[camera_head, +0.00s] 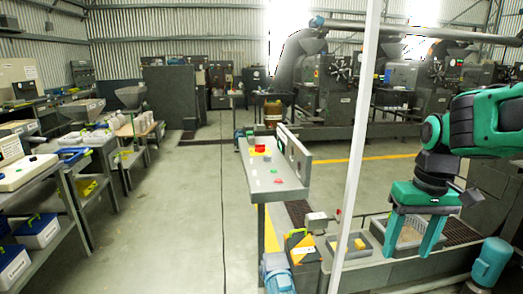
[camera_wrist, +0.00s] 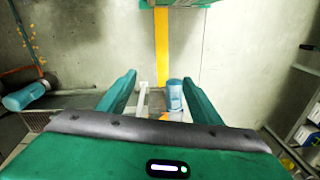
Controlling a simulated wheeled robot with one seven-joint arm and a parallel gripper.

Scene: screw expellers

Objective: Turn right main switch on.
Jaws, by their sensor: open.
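My gripper (camera_head: 411,248) hangs at the right in the head view, fingers pointing down and apart. It is open and empty, and its two fingers also show in the wrist view (camera_wrist: 160,82). A grey control desk (camera_head: 285,190) stands at the middle, left of my gripper and apart from it. It has a red block (camera_head: 260,148) and small red and green buttons on top, and an upright panel (camera_head: 294,152) at its right edge. I cannot tell which part is the right main switch. Two screw expellers, one left (camera_head: 325,95) and one right (camera_head: 430,78), stand at the back.
A white post (camera_head: 358,130) rises between the desk and my gripper. A grey tray (camera_head: 408,236) lies below my gripper. Blue motors stand at the lower middle (camera_head: 277,272) and lower right (camera_head: 492,262). Shelves (camera_head: 60,190) line the left. The centre-left floor is clear.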

